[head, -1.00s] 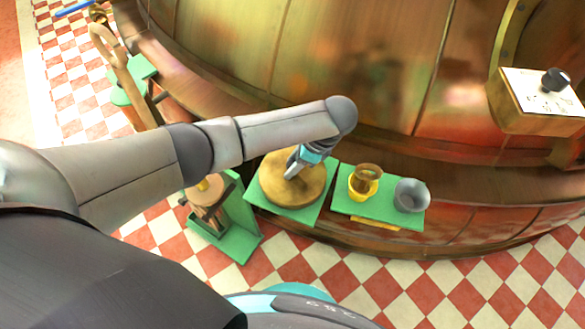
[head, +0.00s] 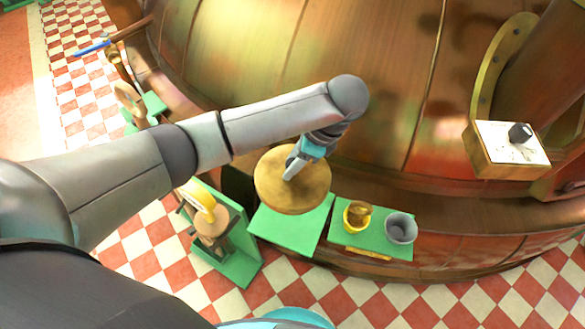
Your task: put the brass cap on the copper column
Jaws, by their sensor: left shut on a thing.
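The brass cap (head: 275,192) is a round, flat, golden disc near the middle of the head view. My left gripper (head: 293,170) reaches down over it from above and is shut on it near its centre. The cap appears raised above the green stand top (head: 283,233), whose front part shows bare. What the jaws grip is mostly hidden by the fingers. A thick copper-brown column (head: 548,75) rises at the upper right; I cannot tell for sure that it is the copper column. My right gripper is not in view.
A green board (head: 345,236) to the right holds a yellow cup (head: 356,216) and a grey cup (head: 400,228). A box with a black knob (head: 521,133) juts from the big copper kettle (head: 330,60). A green stand (head: 228,255) is at lower left.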

